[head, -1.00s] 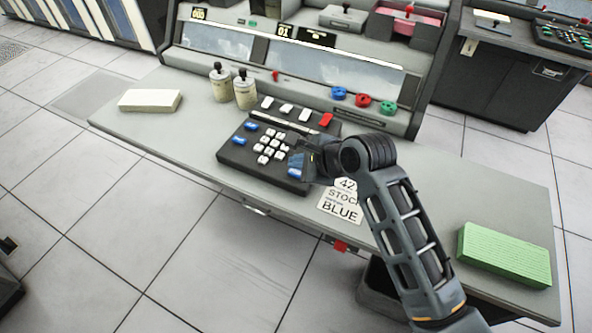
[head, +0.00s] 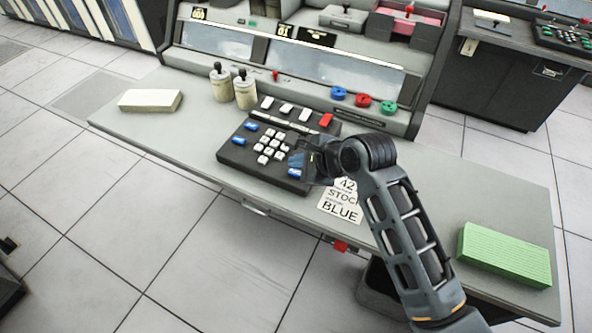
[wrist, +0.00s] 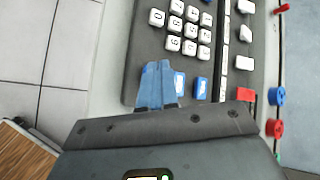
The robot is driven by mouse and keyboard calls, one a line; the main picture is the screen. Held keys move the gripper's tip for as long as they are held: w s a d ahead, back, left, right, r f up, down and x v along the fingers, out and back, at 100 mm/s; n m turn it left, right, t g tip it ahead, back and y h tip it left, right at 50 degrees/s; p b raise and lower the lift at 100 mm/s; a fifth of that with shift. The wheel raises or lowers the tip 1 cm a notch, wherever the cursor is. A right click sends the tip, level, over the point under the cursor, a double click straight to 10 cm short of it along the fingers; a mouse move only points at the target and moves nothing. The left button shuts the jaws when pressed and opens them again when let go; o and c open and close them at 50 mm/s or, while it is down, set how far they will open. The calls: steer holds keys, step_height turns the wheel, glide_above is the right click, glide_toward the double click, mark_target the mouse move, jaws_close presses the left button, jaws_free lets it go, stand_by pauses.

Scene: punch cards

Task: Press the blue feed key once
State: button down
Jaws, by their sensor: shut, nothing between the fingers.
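The dark keypad (head: 262,177) lies on the grey desk, with white keys in its middle. Blue keys sit at its left, and one blue key (head: 295,173) shows at its right end beside my gripper (head: 305,160). In the wrist view two blue keys, a nearer one (wrist: 179,84) and a farther one (wrist: 200,88), lie just right of my gripper (wrist: 156,68). Its blue fingers are together and empty, over the keypad's end. Their lettering is too small to read, so I cannot tell which is the feed key. Contact with a key cannot be told.
A red key (head: 326,119) is at the keypad's far right. Two cream canisters (head: 245,93) stand behind it. A printed card (head: 341,203) lies right of the keypad. A green stack (head: 504,254) and a white stack (head: 150,100) lie at the desk's ends.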

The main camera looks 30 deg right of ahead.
mark_target(299, 175)
steer(key=shift+f, duration=0.15)
steer(key=shift+f, duration=0.3)
steer(key=shift+f, duration=0.45)
stand_by(0.8)
steer(key=shift+r, duration=0.2)
steer(key=shift+r+p, duration=0.7)
steer(key=shift+p, duration=0.5)
step_height(299, 175, up, 5)
steer(key=p, duration=0.5)
steer(key=shift+r+p, duration=0.1)
steer(key=shift+p, duration=0.25)
steer(key=shift+s, duration=0.1)
